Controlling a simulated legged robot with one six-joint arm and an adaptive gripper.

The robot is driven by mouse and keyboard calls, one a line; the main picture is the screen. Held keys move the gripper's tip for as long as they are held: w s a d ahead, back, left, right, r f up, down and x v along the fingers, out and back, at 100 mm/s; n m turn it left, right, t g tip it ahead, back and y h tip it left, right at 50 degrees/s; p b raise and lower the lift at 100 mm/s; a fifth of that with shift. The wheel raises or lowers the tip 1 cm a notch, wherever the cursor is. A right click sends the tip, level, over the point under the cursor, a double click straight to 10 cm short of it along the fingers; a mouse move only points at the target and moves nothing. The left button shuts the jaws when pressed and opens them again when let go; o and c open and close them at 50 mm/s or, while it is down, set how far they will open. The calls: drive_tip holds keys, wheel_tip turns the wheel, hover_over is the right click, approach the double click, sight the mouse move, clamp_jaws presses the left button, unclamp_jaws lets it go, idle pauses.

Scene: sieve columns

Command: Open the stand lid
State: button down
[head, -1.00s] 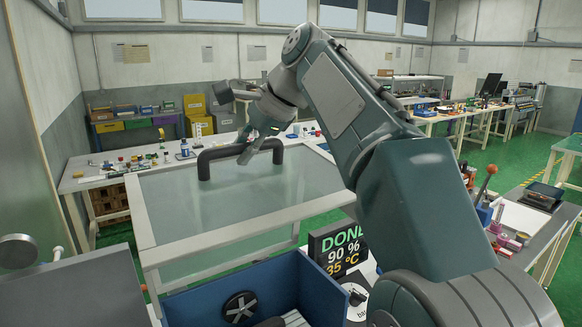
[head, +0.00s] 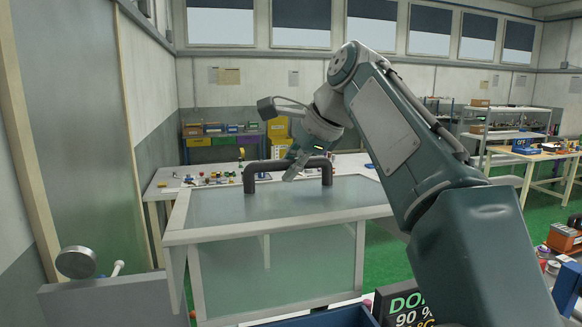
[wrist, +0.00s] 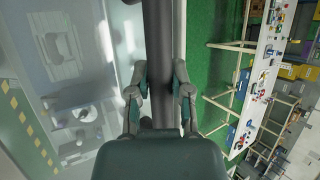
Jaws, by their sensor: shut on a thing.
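The stand lid (head: 345,198) is a large frosted, see-through panel in a pale frame, on top of the stand (head: 280,272). A dark, thick bar handle (head: 249,178) arches up from its far side. My gripper (head: 292,169) is at the middle of this handle. In the wrist view the handle (wrist: 160,60) runs upright between the two fingers of my gripper (wrist: 162,92), which is shut on it. The lid also fills the left of the wrist view (wrist: 100,70). I see no clear gap under the lid.
A table with small parts (head: 160,187) stands behind the stand. A grey panel with a round knob (head: 76,262) is at lower left. A display (head: 405,308) and a blue box (head: 325,318) are at the bottom. Green floor (head: 382,255) shows to the right.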

drive_tip(key=c, duration=0.5)
unclamp_jaws()
drive_tip(key=shift+c, duration=0.2)
drive_tip(key=shift+v, duration=3.6)
drive_tip(key=shift+s, duration=0.1)
